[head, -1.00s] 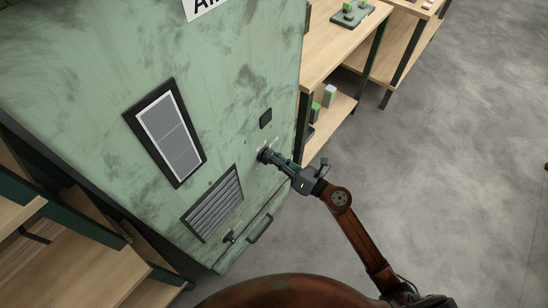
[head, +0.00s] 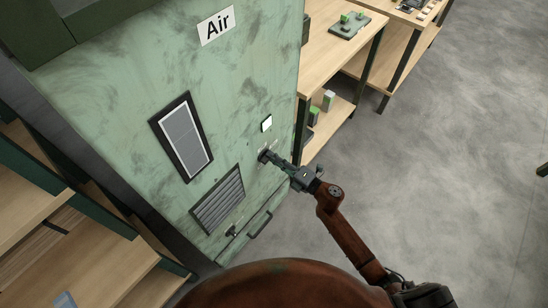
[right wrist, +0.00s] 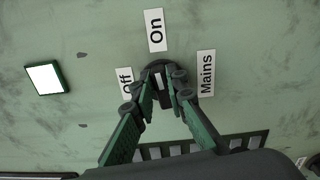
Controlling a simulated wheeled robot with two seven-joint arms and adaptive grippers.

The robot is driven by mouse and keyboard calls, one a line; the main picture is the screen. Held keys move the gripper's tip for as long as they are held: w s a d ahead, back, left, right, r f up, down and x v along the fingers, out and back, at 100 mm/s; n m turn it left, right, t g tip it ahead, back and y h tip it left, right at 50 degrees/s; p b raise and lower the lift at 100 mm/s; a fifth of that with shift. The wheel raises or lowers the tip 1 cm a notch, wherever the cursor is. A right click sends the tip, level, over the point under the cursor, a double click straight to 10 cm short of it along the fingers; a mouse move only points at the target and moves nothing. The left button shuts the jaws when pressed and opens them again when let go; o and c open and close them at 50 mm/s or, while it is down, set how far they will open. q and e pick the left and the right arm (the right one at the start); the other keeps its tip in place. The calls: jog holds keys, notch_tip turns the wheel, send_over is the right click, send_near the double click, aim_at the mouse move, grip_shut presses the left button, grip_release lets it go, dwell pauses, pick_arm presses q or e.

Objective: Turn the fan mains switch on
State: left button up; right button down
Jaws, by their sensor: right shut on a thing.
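The mains switch (right wrist: 158,78) is a dark round knob on the green cabinet (head: 110,110). In the right wrist view it sits between an "Off" label (right wrist: 125,82), an "On" label (right wrist: 156,30) and a "Mains" label (right wrist: 206,73). A pale mark on the knob points toward "On". My right gripper (head: 270,157) is shut on the knob; its green fingers (right wrist: 162,95) straddle it in the right wrist view. A small square indicator (head: 266,123) above the knob is lit white; it also shows in the right wrist view (right wrist: 44,77). My left gripper is not in view.
The cabinet front also has a framed panel (head: 183,138), a vent grille (head: 218,200), a handle (head: 261,224) and an "Air" sign (head: 216,25). Wooden shelves stand to the left (head: 75,255) and right (head: 335,50). The grey floor at right is open.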

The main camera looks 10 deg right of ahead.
jog(key=shift+d+m+p, duration=0.1)
jog(key=shift+m+p, duration=0.35)
jog(key=shift+m, duration=0.35)
jog(key=shift+f, duration=0.15)
jog(key=c, duration=1.9)
grip_release()
jog(key=shift+c, duration=0.2)
jog(key=v, duration=1.2)
